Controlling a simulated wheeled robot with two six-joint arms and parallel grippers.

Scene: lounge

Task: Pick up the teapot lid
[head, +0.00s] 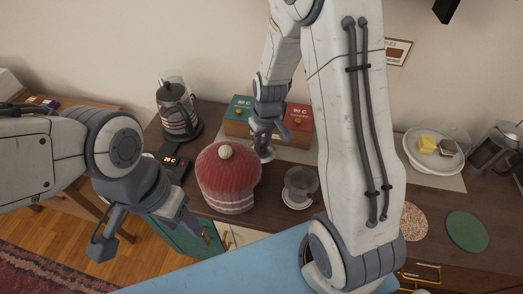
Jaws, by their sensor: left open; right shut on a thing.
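No teapot lid can be clearly made out. A red knitted tea cosy (229,182) with a pale pom-pom stands on the brown counter; whatever is under it is hidden. My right gripper (264,150) is low behind the cosy's right side, in front of the tea boxes. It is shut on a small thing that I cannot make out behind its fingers. My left gripper (143,232) is open and empty, with its fingers wide apart, in front of the counter's left end.
A glass kettle (177,112) stands at the back left by a display (171,160). Green (239,108) and red (300,117) boxes stand behind. A glass cup (300,184) is right of the cosy. A plate (420,158), a green coaster (467,231) and a press (495,148) are at right.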

